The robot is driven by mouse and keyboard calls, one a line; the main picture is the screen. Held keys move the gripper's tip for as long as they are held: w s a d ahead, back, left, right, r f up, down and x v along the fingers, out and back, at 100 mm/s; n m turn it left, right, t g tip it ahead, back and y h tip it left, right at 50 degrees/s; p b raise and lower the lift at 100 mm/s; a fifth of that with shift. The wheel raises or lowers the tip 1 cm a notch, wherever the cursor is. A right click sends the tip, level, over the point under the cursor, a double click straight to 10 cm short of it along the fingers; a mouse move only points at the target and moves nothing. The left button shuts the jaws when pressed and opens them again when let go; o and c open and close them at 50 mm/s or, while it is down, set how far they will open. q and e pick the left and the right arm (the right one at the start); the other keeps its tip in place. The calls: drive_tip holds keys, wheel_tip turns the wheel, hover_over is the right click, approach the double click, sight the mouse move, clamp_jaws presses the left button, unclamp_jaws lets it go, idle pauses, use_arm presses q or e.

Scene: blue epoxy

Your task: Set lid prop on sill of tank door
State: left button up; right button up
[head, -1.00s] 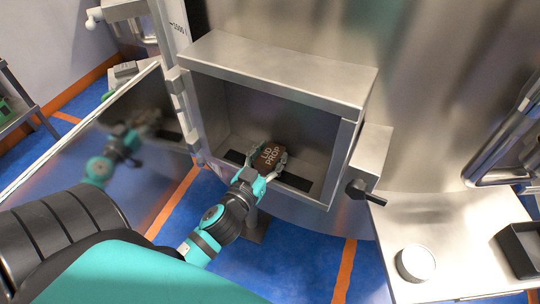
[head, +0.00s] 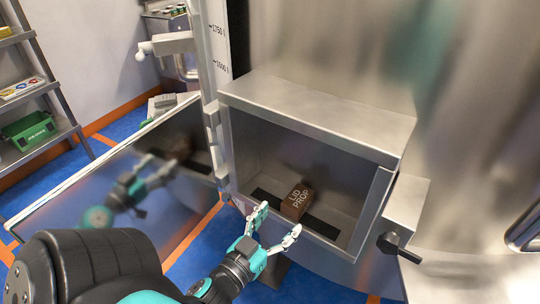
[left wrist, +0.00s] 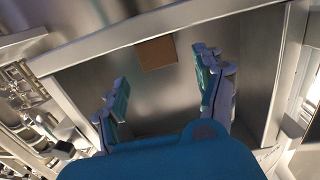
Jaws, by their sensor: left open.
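The lid prop (head: 297,202), a brown block lettered "LID PROP", stands on the sill (head: 322,226) of the tank door opening, partly over a dark strip there. It also shows as a plain brown block in the left wrist view (left wrist: 157,53). My left gripper (head: 276,222) is open and empty just in front of the block, with its fingers apart and clear of it. In the left wrist view the two fingers (left wrist: 163,82) are spread wide, with the block beyond them. The tank door (head: 120,185) hangs open to the left. My right gripper is not in view.
A hood (head: 320,112) juts over the opening, and side walls flank it. A latch with a black handle (head: 398,246) sticks out at the right. A shelf with a green bin (head: 30,130) stands at the far left. Blue floor is clear below.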

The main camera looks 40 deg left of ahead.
use_arm(q)
drive_tip(key=shift+s+d+r, duration=0.1)
drive_tip(key=shift+s+d, duration=0.1)
drive_tip(key=shift+s, duration=1.3)
drive_tip(key=s+d+f+g+h, duration=0.1)
drive_tip(key=s+d+f+g, duration=0.15)
drive_tip(key=f, duration=1.05)
drive_tip(key=s+d+f+m+g+h, duration=0.1)
drive_tip(key=f+g, duration=0.2)
drive_tip(key=f, duration=0.9)
drive_tip(key=s+d+f+g, duration=0.2)
drive_tip(key=f+g, duration=0.1)
drive_tip(key=f, duration=1)
drive_tip(key=s+a+f+m+g, duration=0.2)
drive_tip(key=s+f+g, duration=0.5)
drive_tip(key=s+f, duration=1.2)
drive_tip(key=shift+s+m+g, duration=0.35)
drive_tip(key=shift+s+m, duration=0.05)
drive_tip(key=shift+s, duration=0.2)
drive_tip(key=shift+r, duration=0.4)
